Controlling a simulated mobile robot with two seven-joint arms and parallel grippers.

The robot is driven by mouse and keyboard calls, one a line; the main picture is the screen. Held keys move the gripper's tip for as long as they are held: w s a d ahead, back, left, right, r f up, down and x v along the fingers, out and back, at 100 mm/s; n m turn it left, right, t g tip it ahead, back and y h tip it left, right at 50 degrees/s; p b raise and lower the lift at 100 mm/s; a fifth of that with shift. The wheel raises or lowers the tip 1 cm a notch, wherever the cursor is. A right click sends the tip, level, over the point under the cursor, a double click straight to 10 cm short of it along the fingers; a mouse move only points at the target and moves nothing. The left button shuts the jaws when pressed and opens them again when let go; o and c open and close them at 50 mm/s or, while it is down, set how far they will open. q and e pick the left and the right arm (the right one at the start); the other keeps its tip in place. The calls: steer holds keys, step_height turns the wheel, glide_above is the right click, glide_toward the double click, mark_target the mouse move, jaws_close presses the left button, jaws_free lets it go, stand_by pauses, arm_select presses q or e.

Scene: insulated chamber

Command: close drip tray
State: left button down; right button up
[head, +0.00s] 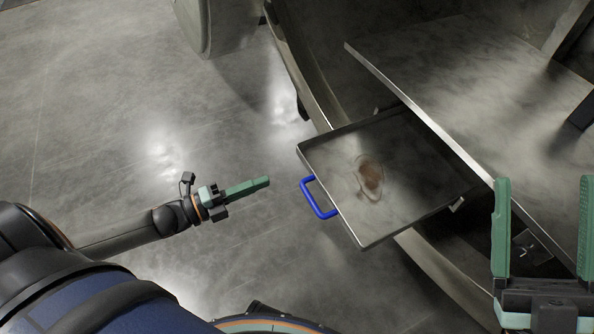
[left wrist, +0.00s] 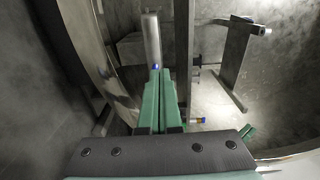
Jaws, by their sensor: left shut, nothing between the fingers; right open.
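The drip tray (head: 405,205) is a shallow metal tray in the head view, jutting out from under a larger metal panel. A wet-looking patch with a brown spot (head: 370,177) lies in it. A blue handle (head: 314,198) is on its left front edge. My left gripper (head: 268,181) is shut and empty, a short way left of the handle in the picture, pointing towards it with a gap between. Its closed green fingers show in the left wrist view (left wrist: 161,72). My right gripper (head: 545,180) is open and empty at the lower right, over the chamber side.
A large flat metal panel (head: 465,85) extends above and right of the tray. The chamber's curved rim (head: 300,70) runs behind the tray. A rounded grey body (head: 222,25) stands at the top. The grey floor (head: 120,100) on the left is clear.

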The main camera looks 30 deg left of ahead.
mark_target(308, 165)
arm_select(q)
steer(key=shift+b+x, duration=1.15)
steer(key=shift+x, duration=3.65)
arm_select(e)
steer(key=shift+s+a+f+n+y, duration=0.15)
steer(key=shift+s+f+n+y, duration=0.2)
steer(key=shift+s+n+y, duration=0.5)
steer(key=shift+w+m, duration=0.2)
steer(key=shift+m, duration=0.05)
